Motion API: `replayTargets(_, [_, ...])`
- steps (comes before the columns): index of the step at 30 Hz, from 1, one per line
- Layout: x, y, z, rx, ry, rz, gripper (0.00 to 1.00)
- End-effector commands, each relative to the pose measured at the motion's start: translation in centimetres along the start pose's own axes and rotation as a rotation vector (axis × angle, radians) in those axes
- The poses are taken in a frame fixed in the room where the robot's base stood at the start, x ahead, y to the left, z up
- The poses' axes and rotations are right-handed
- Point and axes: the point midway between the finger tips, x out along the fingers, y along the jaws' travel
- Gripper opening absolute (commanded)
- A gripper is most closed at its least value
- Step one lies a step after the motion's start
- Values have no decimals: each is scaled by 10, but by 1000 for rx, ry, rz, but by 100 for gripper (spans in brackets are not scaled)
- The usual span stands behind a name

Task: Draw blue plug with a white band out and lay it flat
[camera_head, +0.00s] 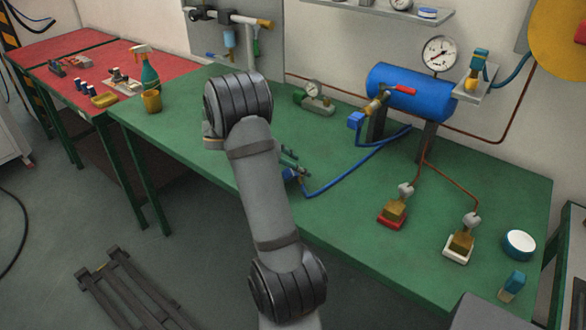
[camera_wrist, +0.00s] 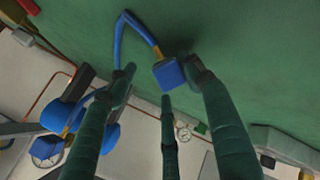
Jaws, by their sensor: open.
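A blue block-shaped plug (camera_wrist: 168,74) ends the blue hose (camera_wrist: 140,28) in the wrist view, with a brass-yellow piece between them. No white band is clear on it. In the head view the plug (camera_head: 290,174) shows small and partly covered beside my gripper (camera_head: 294,163), low over the green table. In the wrist view the dark fingers of my gripper (camera_wrist: 163,88) are spread around the plug. They are open, and one fingertip looks close to its side. I cannot tell whether they touch, or whether the plug sits in anything.
The green table (camera_head: 335,217) carries a blue tank (camera_head: 410,92) with a gauge and a brass valve (camera_head: 375,103). Two small bases (camera_head: 391,221) (camera_head: 457,256) with copper pipes stand to the right. The table's front middle is clear.

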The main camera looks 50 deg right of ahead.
Motion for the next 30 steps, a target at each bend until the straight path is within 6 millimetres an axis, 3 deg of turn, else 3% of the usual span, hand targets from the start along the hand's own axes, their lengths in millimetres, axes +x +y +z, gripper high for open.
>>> replayTargets(5, [-22,0,-2,2,5,0,51])
replayTargets(12, [-74,0,-2,3,6,-1,51])
replayTargets(18, [-106,0,-1,2,3,0,51])
replayTargets(30, [-119,0,0,0,1,0,51])
